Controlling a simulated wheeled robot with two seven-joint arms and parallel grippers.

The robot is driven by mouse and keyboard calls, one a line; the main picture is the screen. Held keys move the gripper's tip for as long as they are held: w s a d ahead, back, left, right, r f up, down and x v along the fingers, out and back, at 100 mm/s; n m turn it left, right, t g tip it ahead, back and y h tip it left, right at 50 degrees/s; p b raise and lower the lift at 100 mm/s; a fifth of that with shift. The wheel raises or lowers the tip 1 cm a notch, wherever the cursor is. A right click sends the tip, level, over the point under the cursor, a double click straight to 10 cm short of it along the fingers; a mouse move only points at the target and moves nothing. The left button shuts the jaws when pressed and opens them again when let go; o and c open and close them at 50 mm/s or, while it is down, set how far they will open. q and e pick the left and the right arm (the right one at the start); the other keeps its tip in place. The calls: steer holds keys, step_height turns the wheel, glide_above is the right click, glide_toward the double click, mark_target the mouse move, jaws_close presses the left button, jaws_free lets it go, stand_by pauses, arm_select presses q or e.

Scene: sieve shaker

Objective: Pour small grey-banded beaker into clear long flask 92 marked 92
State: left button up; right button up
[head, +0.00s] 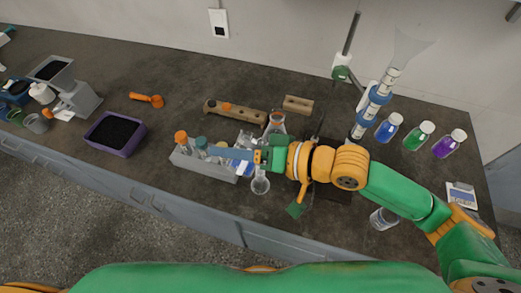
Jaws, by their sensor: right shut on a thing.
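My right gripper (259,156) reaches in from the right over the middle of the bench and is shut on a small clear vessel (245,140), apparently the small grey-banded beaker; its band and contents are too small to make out. A clear flask (260,186) stands just below and in front of the gripper, its upper part partly hidden by the gripper. It may be the long flask 92, but I cannot read a mark. My left gripper is not in view.
A grey rack (205,168) with several capped bottles stands left of the gripper. Behind are a flask with orange contents (276,123) and wooden blocks (235,112). A tall blue-white column (371,105) and coloured flasks (418,136) stand right. A purple tray (115,133) sits left.

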steer(key=shift+w+a, duration=0.1)
steer(key=shift+w, duration=0.15)
